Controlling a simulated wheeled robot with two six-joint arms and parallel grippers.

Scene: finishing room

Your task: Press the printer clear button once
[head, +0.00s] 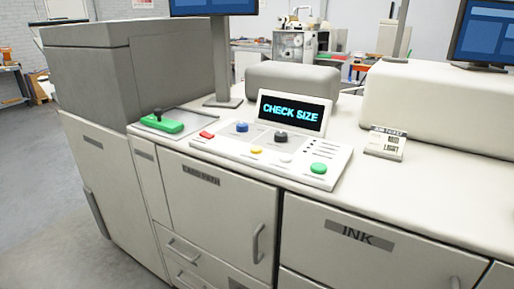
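The printer's control panel (232,145) sits on the white machine top. Its tilted display (291,113) reads "CHECK SIZE". On the panel are a red button (207,135), a yellow button (256,150), a pale button (286,158) and a green button (318,168). A blue knob (242,127) and a black knob (280,136) stand behind them. The small labels are too small to read, so I cannot tell which button is clear. Neither of my grippers is in view.
A green handle piece (162,123) with a dark knob lies left of the panel. A small job ticket card (385,143) stands to the right. Monitors (484,33) rise behind. Cabinet doors, one marked INK (360,236), face the front. Grey floor (40,190) is clear at left.

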